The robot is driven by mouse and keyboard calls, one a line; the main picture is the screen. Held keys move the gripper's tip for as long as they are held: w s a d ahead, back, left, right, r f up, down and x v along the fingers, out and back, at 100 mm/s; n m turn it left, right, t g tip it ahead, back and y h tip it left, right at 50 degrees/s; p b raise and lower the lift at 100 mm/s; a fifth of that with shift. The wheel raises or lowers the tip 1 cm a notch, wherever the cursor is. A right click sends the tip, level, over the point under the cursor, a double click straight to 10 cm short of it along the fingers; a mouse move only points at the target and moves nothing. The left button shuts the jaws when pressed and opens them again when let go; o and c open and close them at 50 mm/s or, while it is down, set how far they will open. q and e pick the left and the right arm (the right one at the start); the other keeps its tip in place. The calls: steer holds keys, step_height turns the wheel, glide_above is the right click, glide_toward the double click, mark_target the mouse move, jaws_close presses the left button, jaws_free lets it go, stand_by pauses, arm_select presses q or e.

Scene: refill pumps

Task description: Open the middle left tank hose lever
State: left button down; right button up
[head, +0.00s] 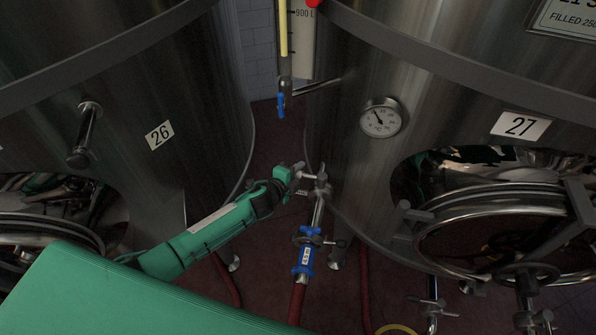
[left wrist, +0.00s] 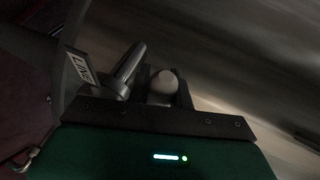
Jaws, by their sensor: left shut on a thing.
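The hose valve (head: 318,186) with its metal lever sits low on the front of the tank marked 27, above a blue coupling (head: 303,260) and a red hose (head: 297,303). My left gripper (head: 297,171) reaches in from the left to the valve's upper end. In the left wrist view its fingers (left wrist: 162,92) are shut on a pale rounded knob (left wrist: 163,84), which looks like the lever's end. A metal tube (left wrist: 130,62) passes just left of the fingers. The fingers hide part of the lever, so its exact angle is unclear. My right gripper is not in view.
Tank 26 (head: 205,90) stands left and tank 27 (head: 345,165) right, with a narrow gap between them. A blue-handled valve (head: 281,104) hangs under the level gauge above. A small tag (left wrist: 82,68) is near my fingers. Red hoses run along the floor.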

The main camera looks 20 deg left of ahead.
arm_select(q)
steer(key=s+n+y+b, duration=0.2)
steer(key=y, duration=0.1)
steer(key=shift+d+f+n+t, duration=0.2)
steer(key=shift+n+t, duration=0.2)
steer(key=shift+s+r+n+y+b, duration=0.1)
steer(key=shift+s+n+y+b, duration=0.2)
steer(key=shift+y, duration=0.3)
steer(key=shift+s+r+n+y+b, duration=0.1)
steer(key=shift+s+n+y+b, duration=0.1)
steer(key=shift+n+y+b, duration=0.3)
steer(key=c, duration=1.3)
jaws_free()
steer(key=shift+o, duration=0.2)
steer(key=b+v, duration=0.1)
steer(key=v, duration=1.3)
steer(key=shift+w+f, duration=0.1)
steer(key=shift+f, duration=0.05)
